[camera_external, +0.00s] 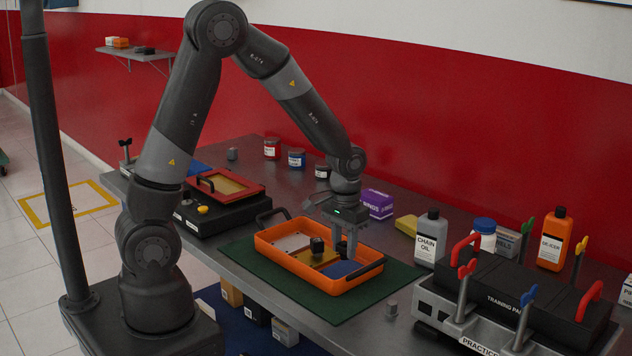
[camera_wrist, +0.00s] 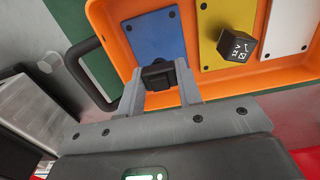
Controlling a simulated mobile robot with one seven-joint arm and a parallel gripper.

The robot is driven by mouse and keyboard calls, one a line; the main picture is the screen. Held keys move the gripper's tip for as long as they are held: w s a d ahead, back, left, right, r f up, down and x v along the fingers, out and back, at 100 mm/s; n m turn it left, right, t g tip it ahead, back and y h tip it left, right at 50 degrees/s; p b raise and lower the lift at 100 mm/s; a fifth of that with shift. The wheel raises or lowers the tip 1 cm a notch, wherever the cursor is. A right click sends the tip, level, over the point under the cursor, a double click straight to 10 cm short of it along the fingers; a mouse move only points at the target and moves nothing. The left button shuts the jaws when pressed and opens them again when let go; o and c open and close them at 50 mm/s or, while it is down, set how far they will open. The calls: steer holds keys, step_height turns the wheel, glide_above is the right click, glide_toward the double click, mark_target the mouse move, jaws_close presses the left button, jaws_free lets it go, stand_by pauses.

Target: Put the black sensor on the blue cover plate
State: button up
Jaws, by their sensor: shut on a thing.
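My gripper (camera_wrist: 160,82) is shut on a small black block, the black sensor (camera_wrist: 157,74). In the wrist view the sensor overlaps the near end of the blue cover plate (camera_wrist: 155,36); I cannot tell whether it touches the plate. The blue plate lies flat in an orange tray (camera_external: 272,261), at its right end in the external view (camera_external: 342,269). My gripper (camera_external: 347,252) points down over that end of the tray. In the external view the fingers hide most of the held sensor.
A black cube with white marks (camera_wrist: 237,43) sits on the yellow plate (camera_wrist: 215,20) beside the blue one. A white plate (camera_wrist: 291,22) lies beyond. The tray has raised walls and black handles and stands on a green mat (camera_external: 390,283). Bottles (camera_external: 431,240) stand to the right.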

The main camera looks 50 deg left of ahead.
mark_target(344, 245)
steer(key=shift+f, duration=1.35)
steer(key=shift+f, duration=0.15)
steer(key=o, duration=1)
steer(key=shift+c, duration=0.2)
step_height(344, 245, up, 12)
steer(key=s+a+r+t, duration=0.2)
steer(key=s+a+r, duration=0.4)
steer(key=s, duration=0.3)
steer(key=s+a+r+t, duration=0.3)
steer(key=s+a+r, duration=0.3)
steer(key=s+r, duration=0.2)
steer(key=shift+s+t, duration=0.3)
steer(key=shift+s, duration=0.25)
